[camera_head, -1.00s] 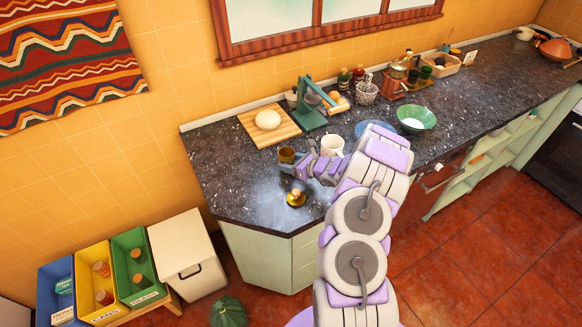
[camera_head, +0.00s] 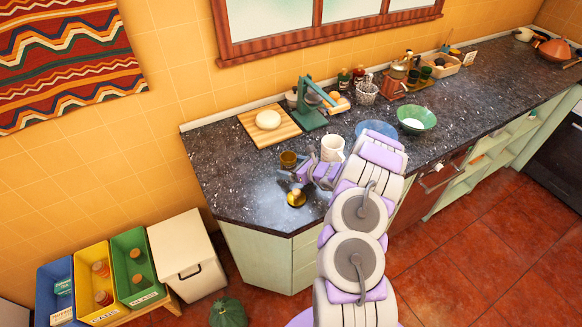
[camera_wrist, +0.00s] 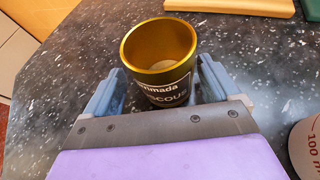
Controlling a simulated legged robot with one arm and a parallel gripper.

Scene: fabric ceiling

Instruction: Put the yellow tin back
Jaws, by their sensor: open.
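The tin (camera_wrist: 165,85) has a gold inside and a dark label with white lettering; it stands upright and open-topped on the dark counter. In the head view the tin (camera_head: 288,159) is near the counter's left part, in front of the cutting board. My gripper (camera_wrist: 158,85) is open, with its blue-grey fingers on either side of the tin's near lower part. I cannot tell whether they touch it. In the head view my gripper (camera_head: 290,178) is just in front of the tin.
A white mug (camera_head: 332,147) stands close to the right of my gripper; its side shows in the wrist view (camera_wrist: 308,148). A cutting board (camera_head: 285,129) with dough and a green press (camera_head: 311,118) stand behind.

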